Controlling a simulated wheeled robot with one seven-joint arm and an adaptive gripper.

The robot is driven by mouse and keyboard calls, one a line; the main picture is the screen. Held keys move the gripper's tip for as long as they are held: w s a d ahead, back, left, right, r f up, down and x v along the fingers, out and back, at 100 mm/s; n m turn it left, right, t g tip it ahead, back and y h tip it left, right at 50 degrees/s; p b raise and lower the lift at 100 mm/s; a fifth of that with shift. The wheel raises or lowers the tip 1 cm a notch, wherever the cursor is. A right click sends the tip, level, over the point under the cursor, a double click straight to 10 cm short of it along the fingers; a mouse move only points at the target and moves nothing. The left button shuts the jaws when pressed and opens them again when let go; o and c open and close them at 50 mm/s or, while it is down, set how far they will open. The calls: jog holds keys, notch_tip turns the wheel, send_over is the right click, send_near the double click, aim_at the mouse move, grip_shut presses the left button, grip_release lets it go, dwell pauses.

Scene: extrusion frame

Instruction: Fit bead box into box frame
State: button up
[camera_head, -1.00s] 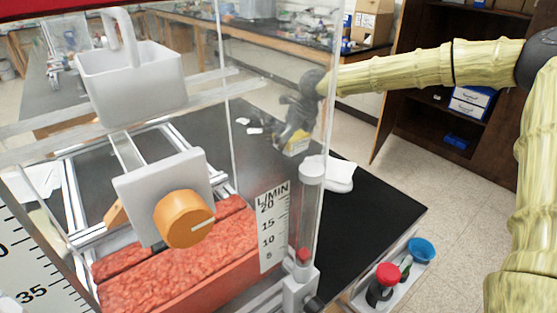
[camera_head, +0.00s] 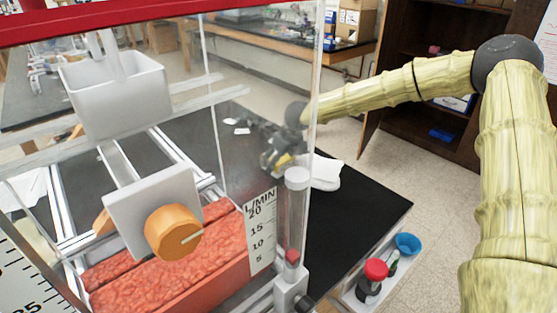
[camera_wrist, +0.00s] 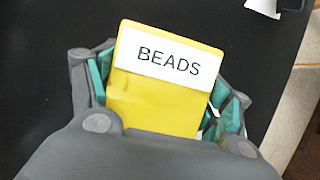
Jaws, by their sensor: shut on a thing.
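The yellow bead box (camera_wrist: 160,95), with a white label reading BEADS, sits between my gripper's fingers in the wrist view. My gripper (camera_wrist: 158,105) is shut on its sides, and the box is slightly tilted in that picture. In the head view my gripper (camera_head: 284,150) shows through a clear panel, above the black bench, with a small bit of the yellow box (camera_head: 285,160) visible. An aluminium extrusion frame (camera_head: 185,158) lies on the bench to the left of my gripper. It is partly hidden by equipment in front, and I cannot tell its box opening.
The clear panel (camera_head: 262,100), flow tube (camera_head: 293,220), orange knob (camera_head: 174,232), white bin (camera_head: 118,95) and red block (camera_head: 165,275) stand in front. A white cloth (camera_head: 326,172) lies right of my gripper. A small caddy (camera_head: 372,290) is at lower right.

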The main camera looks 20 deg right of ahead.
jog(key=shift+f, duration=0.1)
jog(key=o, duration=1.2)
jog(key=shift+c, duration=0.2)
